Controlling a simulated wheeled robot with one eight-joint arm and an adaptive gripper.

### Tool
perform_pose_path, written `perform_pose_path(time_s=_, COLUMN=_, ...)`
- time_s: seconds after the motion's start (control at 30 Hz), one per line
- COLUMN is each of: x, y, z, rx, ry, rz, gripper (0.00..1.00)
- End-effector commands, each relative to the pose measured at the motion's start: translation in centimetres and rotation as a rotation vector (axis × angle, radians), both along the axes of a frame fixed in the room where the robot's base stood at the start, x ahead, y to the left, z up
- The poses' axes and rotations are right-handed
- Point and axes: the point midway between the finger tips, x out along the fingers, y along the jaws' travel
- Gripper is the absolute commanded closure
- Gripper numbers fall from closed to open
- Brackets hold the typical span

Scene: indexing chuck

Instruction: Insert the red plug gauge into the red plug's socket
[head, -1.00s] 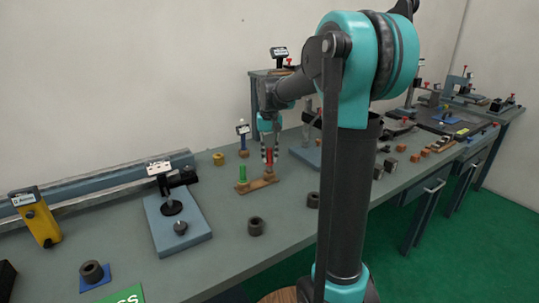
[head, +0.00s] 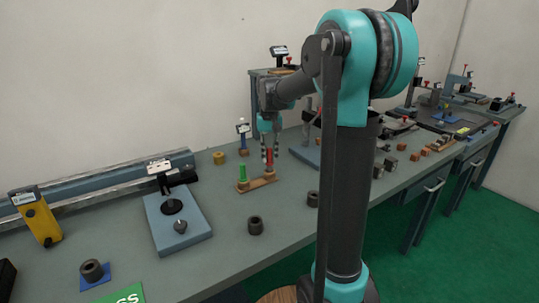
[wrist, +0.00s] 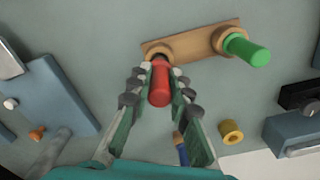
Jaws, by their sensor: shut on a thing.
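The red plug gauge (wrist: 160,84) is held between the fingers of my gripper (wrist: 156,90), which is shut on it. In the head view the red plug (head: 268,157) stands about upright below my gripper (head: 269,148). The wooden base (wrist: 190,40) has two round sockets. The plug's far end is at the left socket (wrist: 155,50) in the wrist view, and the plug and fingers partly hide the opening. I cannot tell how deep the plug is. A green plug (wrist: 246,50) stands in the other socket; it also shows in the head view (head: 242,173).
A yellow ring (wrist: 231,131) and a blue-handled piece (wrist: 181,148) are near the base. A blue-grey gauge stand (head: 180,222) is to the left in the head view, and a dark ring (head: 255,225) lies in front. Bench between them is clear.

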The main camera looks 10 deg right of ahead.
Motion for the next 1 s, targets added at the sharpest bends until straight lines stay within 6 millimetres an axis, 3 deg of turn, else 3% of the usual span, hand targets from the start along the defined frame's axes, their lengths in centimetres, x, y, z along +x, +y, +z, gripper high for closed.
perform_pose_path(time_s=1.0, x=0.0, y=0.0, z=-1.1, rx=0.0, ry=0.0, rz=0.0, gripper=1.0)
